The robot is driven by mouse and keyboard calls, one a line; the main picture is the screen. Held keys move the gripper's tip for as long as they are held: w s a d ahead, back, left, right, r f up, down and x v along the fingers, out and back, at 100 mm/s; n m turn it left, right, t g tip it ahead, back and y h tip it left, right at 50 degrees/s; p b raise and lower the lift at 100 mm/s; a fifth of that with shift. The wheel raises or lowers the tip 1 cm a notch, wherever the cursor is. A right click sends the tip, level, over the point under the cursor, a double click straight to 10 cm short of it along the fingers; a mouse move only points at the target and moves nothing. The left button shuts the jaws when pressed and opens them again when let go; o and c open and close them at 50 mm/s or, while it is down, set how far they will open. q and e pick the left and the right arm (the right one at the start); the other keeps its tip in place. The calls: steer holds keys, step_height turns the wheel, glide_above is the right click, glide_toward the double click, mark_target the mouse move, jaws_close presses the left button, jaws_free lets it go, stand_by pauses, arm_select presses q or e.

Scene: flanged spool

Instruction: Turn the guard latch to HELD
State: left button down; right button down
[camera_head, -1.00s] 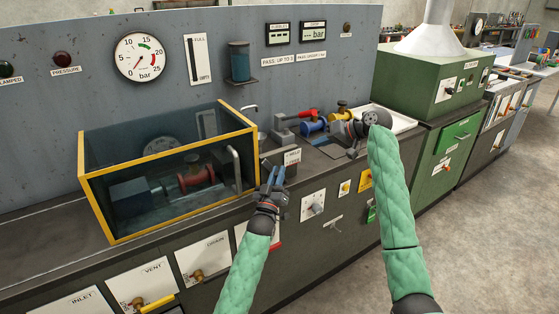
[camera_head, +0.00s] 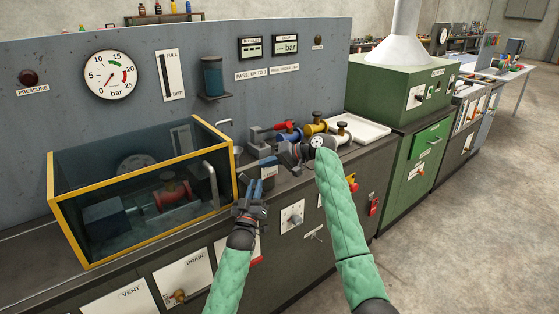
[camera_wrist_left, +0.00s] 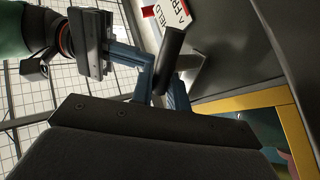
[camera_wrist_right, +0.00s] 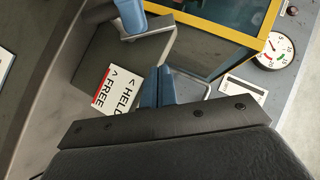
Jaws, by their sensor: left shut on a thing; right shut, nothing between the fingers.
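The guard latch shows in the left wrist view as a dark round handle (camera_wrist_left: 169,58) on a grey metal bracket (camera_wrist_left: 205,75). My left gripper (camera_wrist_left: 160,88) is shut on this handle; the head view shows it (camera_head: 256,188) just right of the guard's front corner. The white label (camera_wrist_right: 115,92) reads HELD with a left-pointing arrow and FREE with an upward one. My right gripper (camera_wrist_right: 158,85) is shut and empty beside the label and bracket. In the head view its fingers are hard to make out. The yellow-framed guard (camera_head: 145,247) stands closed over a red flanged part (camera_head: 173,190).
Red, blue and yellow valves (camera_head: 316,125) stand behind my right wrist, near a white tray (camera_head: 362,132). A green hooded cabinet (camera_head: 400,90) is at the right. Panels with knobs line the bench front. The floor at the right is clear.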

mark_target(248, 178)
arm_select(q)
steer(key=shift+f, duration=0.1)
arm_select(e)
steer(key=a+f, duration=0.1)
steer(key=s+a+f, duration=0.1)
steer(key=a, duration=0.1)
steer(key=shift+s+a+f, duration=0.25)
steer(key=shift+a+f, duration=0.1)
steer(key=shift+f, duration=0.05)
steer(key=shift+s+a+f, duration=0.1)
arm_select(q)
steer(key=shift+d, duration=0.1)
arm_select(e)
steer(key=shift+s+a+f, duration=0.25)
steer(key=shift+s+a, duration=0.05)
steer(key=shift+a, duration=0.05)
